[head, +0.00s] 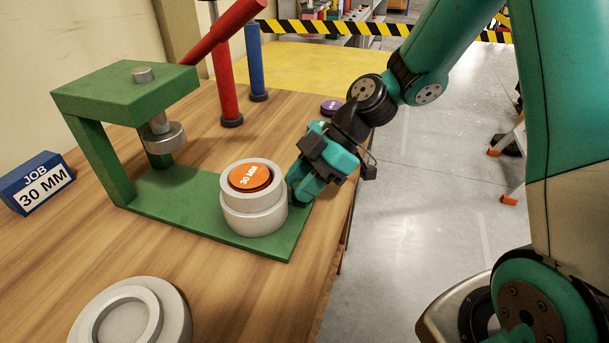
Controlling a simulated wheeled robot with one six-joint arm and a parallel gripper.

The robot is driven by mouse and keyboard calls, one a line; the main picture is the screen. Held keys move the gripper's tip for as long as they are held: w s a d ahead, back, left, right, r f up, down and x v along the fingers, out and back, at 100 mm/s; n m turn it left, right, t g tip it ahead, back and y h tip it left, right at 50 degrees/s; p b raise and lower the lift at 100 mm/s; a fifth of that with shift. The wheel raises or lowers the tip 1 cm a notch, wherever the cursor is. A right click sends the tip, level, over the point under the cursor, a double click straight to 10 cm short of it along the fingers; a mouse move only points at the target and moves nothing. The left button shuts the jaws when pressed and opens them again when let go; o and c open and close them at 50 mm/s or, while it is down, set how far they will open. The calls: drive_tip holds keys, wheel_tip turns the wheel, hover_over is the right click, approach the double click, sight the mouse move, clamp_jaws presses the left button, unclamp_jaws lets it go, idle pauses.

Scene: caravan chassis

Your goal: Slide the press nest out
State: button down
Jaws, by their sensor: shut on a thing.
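The press nest (254,214) is a pale grey stepped cylinder on the right end of the green press base (180,196), clear of the ram (163,137). An orange disc (250,177) marked 30 MM sits in its top. My gripper (291,190) comes in from the right and is shut at the nest's right side. The fingertips are partly hidden, so the exact point of grip does not show. The green press frame (124,92) stands upright at the left, with the ram raised above the base.
A blue block (38,184) reading JOB 30 MM stands at the left. A grey ring-shaped part (172,300) lies at the front. Red (226,80) and blue (255,62) posts and a purple disc (332,106) are behind. The wooden bench ends just right of the press.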

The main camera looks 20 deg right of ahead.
drive_tip(key=shift+s+d, duration=0.15)
drive_tip(key=shift+d, duration=0.3)
drive_tip(key=c, duration=0.8)
unclamp_jaws()
drive_tip(key=shift+s+d, duration=0.1)
drive_tip(key=shift+d, duration=0.1)
drive_tip(key=shift+a, duration=0.15)
drive_tip(key=v, duration=1.7)
drive_tip(key=shift+r+p, duration=0.2)
drive_tip(key=shift+p, duration=0.2)
